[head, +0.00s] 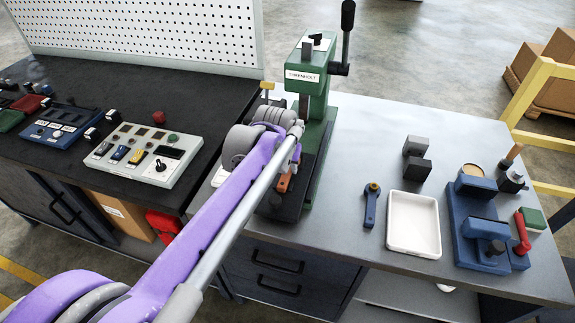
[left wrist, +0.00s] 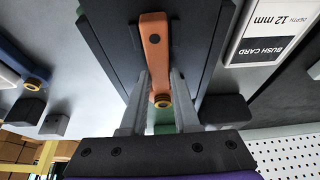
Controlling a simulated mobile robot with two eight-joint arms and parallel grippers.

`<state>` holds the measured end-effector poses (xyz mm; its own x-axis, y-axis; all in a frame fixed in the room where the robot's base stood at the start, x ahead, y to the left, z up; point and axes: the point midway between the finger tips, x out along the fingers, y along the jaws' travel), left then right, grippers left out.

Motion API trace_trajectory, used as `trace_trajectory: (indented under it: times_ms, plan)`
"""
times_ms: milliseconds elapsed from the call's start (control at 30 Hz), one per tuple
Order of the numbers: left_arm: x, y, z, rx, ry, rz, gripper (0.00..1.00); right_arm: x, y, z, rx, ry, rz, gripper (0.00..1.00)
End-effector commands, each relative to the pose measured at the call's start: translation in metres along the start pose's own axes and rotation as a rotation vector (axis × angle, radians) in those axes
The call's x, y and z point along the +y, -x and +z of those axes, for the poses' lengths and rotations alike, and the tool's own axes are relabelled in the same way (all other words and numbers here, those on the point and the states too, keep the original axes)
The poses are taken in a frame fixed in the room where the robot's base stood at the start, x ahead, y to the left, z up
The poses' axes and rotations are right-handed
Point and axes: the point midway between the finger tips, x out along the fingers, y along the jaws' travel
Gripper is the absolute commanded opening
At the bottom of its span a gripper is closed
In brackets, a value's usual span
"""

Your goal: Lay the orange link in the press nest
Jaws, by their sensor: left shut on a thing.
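The orange link (head: 285,181) is at the front of the green press (head: 316,115), largely hidden by my left arm in the head view. In the left wrist view the orange link (left wrist: 155,48) lies lengthwise over the press's dark base (left wrist: 186,40), with a brass bush at its near end. My left gripper (left wrist: 161,108) is shut on that near end, one finger on each side. I cannot tell whether the link touches the base or hangs just above it. The nest itself is not clearly seen. My right gripper is not in view.
A blue link (head: 371,204), a white tray (head: 413,224), dark blocks (head: 417,160) and a blue fixture (head: 476,220) stand right of the press. A control box (head: 146,154) is on the left bench. A bush card (left wrist: 268,30) lies beside the press base.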

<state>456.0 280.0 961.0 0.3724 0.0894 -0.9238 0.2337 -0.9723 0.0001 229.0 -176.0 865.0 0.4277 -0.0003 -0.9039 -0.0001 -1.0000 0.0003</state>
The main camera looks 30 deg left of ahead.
Motion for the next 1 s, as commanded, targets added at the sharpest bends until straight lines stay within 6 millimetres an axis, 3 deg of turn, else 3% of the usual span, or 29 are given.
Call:
trace_trajectory:
  times_ms: [433,467,633,1000]
  plan:
    - [0.0000,0.0000,-0.0002,0.001,0.000,0.000,0.00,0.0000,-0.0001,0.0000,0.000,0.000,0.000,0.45]
    - [0.0000,0.0000,-0.0002,0.001,0.000,0.000,0.35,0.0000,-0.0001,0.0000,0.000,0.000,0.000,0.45]
    - [0.0000,-0.0001,0.0000,0.001,0.000,0.000,0.65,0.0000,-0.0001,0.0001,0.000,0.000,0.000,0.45]
    - [0.0000,0.0049,0.0002,0.000,0.000,0.000,0.65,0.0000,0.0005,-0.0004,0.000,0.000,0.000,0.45]
